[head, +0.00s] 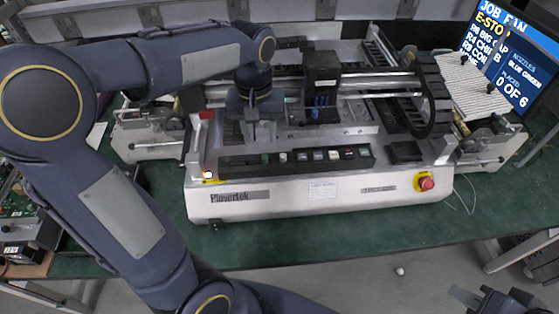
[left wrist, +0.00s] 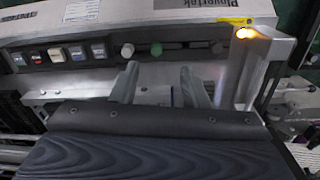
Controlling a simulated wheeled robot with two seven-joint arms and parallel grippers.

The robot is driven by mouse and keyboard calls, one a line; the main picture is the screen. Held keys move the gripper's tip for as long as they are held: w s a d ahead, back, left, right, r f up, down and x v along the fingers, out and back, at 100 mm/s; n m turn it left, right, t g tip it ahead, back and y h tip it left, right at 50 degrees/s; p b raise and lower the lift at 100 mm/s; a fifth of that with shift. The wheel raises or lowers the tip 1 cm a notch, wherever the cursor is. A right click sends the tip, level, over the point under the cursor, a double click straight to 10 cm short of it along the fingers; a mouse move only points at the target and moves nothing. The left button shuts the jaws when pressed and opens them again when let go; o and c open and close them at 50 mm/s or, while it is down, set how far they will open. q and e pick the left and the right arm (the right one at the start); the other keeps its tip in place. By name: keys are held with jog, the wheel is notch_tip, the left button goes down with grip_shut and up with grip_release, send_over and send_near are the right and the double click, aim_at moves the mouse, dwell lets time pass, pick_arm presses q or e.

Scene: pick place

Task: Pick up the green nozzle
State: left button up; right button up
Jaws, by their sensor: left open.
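The green nozzle (head: 265,158) sits in the dark strip (head: 230,168) along the front of the white machine, towards its left end. In the left wrist view the green nozzle (left wrist: 156,49) is a small round green piece just beyond the fingertips, between their lines. A white round piece (left wrist: 127,50) is beside it. My left gripper (head: 258,137) is open and points down just behind the strip; its two separated fingers (left wrist: 157,80) show nothing between them, apart from the nozzle. My right gripper (head: 498,301) is partly in view at the bottom right, over the floor; its jaw state is unclear.
The machine (head: 290,198) stands on a green table (head: 380,232). Several square buttons (left wrist: 77,53) share the strip. A black gantry head (head: 322,85) stands right of my left gripper. A red stop button (head: 426,183) is at the front right. A screen (head: 515,60) stands at the right.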

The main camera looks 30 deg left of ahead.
aim_at(264, 156)
pick_arm(q)
jog(key=f, duration=0.7)
jog(key=shift+w+d+f+p, duration=0.2)
jog(key=shift+w+p, duration=0.1)
grip_shut()
